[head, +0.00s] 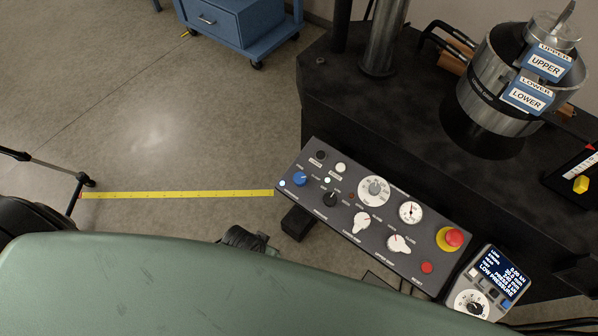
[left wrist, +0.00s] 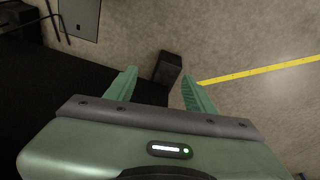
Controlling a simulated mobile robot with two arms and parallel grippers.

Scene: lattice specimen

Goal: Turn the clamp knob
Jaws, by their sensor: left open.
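A slanted grey control panel (head: 350,262) stands at the machine's front edge in the head view. It carries a blue knob (head: 299,178), a black knob (head: 330,198), two white pointer knobs, one on the left (head: 361,222) and one on the right (head: 399,243), and a large dial (head: 374,191). The small labels are too blurred to tell which is the clamp knob. In the left wrist view my left gripper (left wrist: 159,83) is open and empty, its green fingers apart above the floor. I cannot make out its fingers in the head view. My right gripper is not seen.
A red emergency button (head: 453,238) and a display unit (head: 497,283) sit at the panel's right. A steel cylinder labelled UPPER and LOWER (head: 508,84) stands behind. A dark block (head: 298,222) is below the panel; yellow tape (head: 180,194) crosses open floor.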

